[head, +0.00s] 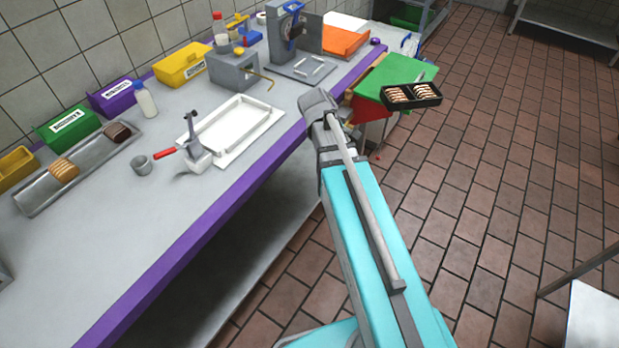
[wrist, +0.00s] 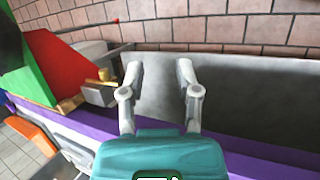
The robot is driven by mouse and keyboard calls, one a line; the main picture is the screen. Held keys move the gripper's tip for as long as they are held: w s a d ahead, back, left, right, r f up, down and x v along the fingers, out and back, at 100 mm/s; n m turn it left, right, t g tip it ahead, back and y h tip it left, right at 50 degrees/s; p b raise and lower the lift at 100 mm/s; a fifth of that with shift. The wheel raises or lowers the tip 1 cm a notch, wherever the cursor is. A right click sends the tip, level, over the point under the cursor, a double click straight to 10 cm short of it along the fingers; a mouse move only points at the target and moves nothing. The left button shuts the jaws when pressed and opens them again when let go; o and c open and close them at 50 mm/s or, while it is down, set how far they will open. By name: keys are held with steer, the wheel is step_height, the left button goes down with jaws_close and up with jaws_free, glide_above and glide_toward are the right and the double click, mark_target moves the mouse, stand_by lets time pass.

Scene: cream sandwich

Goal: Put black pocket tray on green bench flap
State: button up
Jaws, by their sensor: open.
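The black pocket tray (head: 438,98) shows at the right edge of the green bench flap (head: 377,76) in the head view. Its left part overlaps the flap and its right part sticks out past the edge, over the floor in the picture. Its two pockets hold rows of pale biscuits. I cannot tell how fully the flap bears it. My gripper (wrist: 159,78) is open and empty in the wrist view, with grey surface between the fingers. In the head view my arm hides the gripper's fingers.
The grey bench with a purple edge (head: 222,203) runs along the wall. It bears a white tray (head: 272,112), a metal trough (head: 88,160), coloured bins and bottles, and an orange tray (head: 345,42).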

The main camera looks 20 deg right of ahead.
steer(key=s+a+f+m+y, duration=0.2)
steer(key=s+a+m+y, duration=0.3)
steer(key=s+a, duration=0.3)
steer(key=a+m, duration=0.1)
steer(key=a, duration=0.3)
steer(key=shift+s+a+m+y, duration=0.3)
steer(key=shift+s+a+m, duration=0.05)
steer(key=shift+s+m, duration=0.05)
step_height(320, 180, up, 6)
steer(key=p, duration=0.5)
steer(key=shift+f+p, duration=0.25)
steer(key=shift+p, duration=0.05)
